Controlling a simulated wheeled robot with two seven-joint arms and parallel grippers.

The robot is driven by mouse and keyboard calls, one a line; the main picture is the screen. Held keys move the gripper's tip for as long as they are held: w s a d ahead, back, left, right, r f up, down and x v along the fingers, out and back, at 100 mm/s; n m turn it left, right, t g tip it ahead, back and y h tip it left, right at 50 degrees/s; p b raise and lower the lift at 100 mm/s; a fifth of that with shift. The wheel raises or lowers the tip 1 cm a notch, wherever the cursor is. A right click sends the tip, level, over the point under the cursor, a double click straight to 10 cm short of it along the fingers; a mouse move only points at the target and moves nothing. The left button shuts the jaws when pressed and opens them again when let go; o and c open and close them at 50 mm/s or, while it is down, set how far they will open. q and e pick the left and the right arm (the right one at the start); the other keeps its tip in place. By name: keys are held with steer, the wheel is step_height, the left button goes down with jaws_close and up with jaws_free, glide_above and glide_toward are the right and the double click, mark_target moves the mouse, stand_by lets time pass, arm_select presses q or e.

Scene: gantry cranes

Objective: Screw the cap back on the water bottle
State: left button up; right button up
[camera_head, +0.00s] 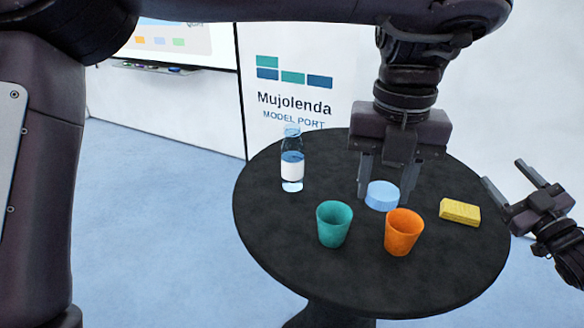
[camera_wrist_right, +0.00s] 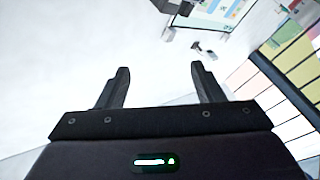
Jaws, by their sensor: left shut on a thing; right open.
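The clear water bottle (camera_head: 292,167) with a white label stands upright at the back left of the round black table in the head view. Its neck shows at the top, with no gripper near it. My left gripper (camera_head: 386,193) points down over the table, right of the bottle. How high the cap is above the table is hard to tell. My right gripper (camera_head: 501,171) is open and empty beyond the table's right edge; its spread fingers (camera_wrist_right: 160,68) also show in the right wrist view.
A teal cup (camera_head: 334,224) and an orange cup (camera_head: 402,232) stand at the front of the black table (camera_head: 270,243). A yellow sponge-like block (camera_head: 460,212) lies at the right. The tabletop between bottle and cap is clear. A lettered panel (camera_head: 290,80) stands behind.

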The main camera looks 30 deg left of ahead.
steer(key=s+a+f+n+g+y, duration=0.5)
steer(key=s+a+g, duration=0.35)
steer(key=s, duration=0.25)
arm_select(q)
steer(key=s+d+n, duration=0.2)
steer(key=d+n, duration=0.3)
steer(key=n, duration=1)
steer(key=shift+s+d+n, duration=0.3)
steer(key=shift+d+n, duration=0.1)
arm_select(e)
steer(key=s+f+g, duration=0.2)
steer(key=s+g, duration=0.3)
steer(key=s, duration=0.2)
steer(key=s+f+n+g, duration=0.1)
steer(key=s+f+g, duration=0.1)
steer(key=s+g, duration=0.3)
steer(key=s, duration=0.3)
steer(key=shift+a+f+n+g, duration=0.25)
steer(key=shift+a+n+g, duration=0.05)
steer(key=shift+a+g, duration=0.05)
